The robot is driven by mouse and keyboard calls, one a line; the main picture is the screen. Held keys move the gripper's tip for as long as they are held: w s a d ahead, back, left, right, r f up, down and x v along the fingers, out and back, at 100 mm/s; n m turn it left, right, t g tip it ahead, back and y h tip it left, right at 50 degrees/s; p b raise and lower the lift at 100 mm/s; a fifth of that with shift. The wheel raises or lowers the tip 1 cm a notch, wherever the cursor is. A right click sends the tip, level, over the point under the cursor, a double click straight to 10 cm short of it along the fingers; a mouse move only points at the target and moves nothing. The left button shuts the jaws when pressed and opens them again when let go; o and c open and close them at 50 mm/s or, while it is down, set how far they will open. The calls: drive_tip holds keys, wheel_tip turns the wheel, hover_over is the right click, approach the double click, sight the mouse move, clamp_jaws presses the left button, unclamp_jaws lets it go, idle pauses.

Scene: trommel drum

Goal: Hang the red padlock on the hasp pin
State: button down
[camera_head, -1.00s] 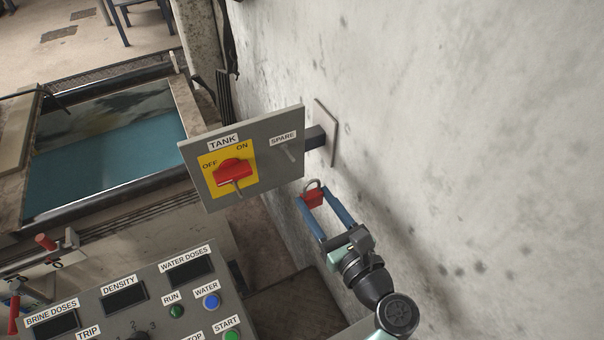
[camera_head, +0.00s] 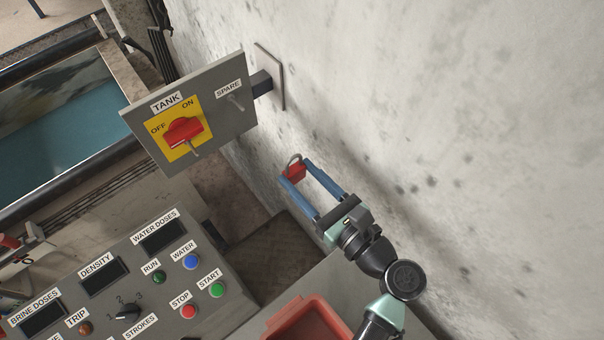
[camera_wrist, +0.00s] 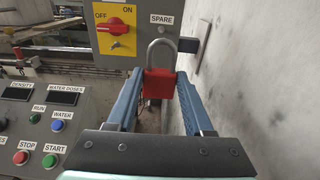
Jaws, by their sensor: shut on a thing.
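The red padlock (camera_head: 294,173) is held between the blue fingers of my gripper (camera_head: 302,176), with its grey shackle up. In the wrist view the padlock (camera_wrist: 160,84) sits between the fingertips, its shackle overlapping the lower part of the panel in the picture. The grey TANK panel (camera_head: 222,118) is up and left of my gripper, apart from it. It carries a red rotary switch (camera_head: 183,130) on a yellow plate, with a metal pin (camera_head: 195,150) just below the switch. Another pin (camera_head: 237,103) sits under the SPARE label.
The panel's dark bracket (camera_head: 263,83) joins a plate on the concrete wall (camera_head: 420,100), close at the right. A control console (camera_head: 130,285) with buttons is at lower left. A red bin (camera_head: 308,320) is below my arm. A water tank (camera_head: 50,130) is at far left.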

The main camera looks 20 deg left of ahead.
sight(298, 172)
drive_tip(key=shift+r+p, duration=0.45)
drive_tip(key=shift+p, duration=0.25)
drive_tip(key=shift+d, duration=0.1)
drive_tip(key=shift+p+v, duration=0.95)
drive_tip(key=shift+v, duration=1.25)
drive_tip(key=shift+f, duration=0.15)
drive_tip(key=shift+p+v, duration=1.2)
drive_tip(key=shift+v, duration=1.8)
drive_tip(key=shift+f, duration=0.15)
